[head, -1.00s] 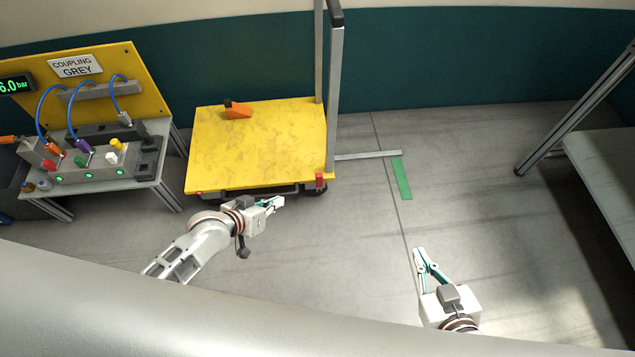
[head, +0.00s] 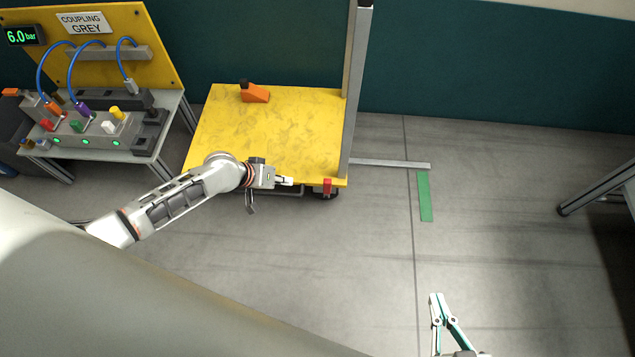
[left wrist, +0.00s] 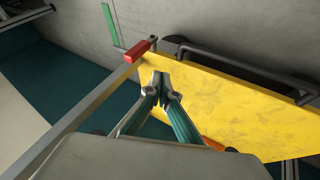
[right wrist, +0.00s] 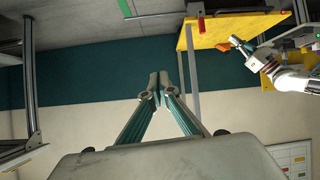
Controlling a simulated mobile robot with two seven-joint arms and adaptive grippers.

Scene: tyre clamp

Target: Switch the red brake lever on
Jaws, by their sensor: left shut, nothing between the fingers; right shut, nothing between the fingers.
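The red brake lever (head: 327,186) is at the front right corner of the yellow cart (head: 225,130), just below the deck edge by the upright post. In the left wrist view the lever (left wrist: 138,52) is a red block near the post's end, ahead of the fingertips and slightly left. My left gripper (head: 289,181) is shut and empty at the cart's front edge, left of the lever and apart from it. Its closed fingers (left wrist: 161,78) show in front of the yellow deck. My right gripper (head: 436,296) is shut and empty over open floor at lower right, far from the lever.
An orange wedge (head: 255,93) lies on the cart deck. A grey post (head: 356,90) rises at the cart's right side. A coupling station (head: 95,135) with blue hoses stands left. A green floor strip (head: 424,197) lies right of the cart. The floor in front is clear.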

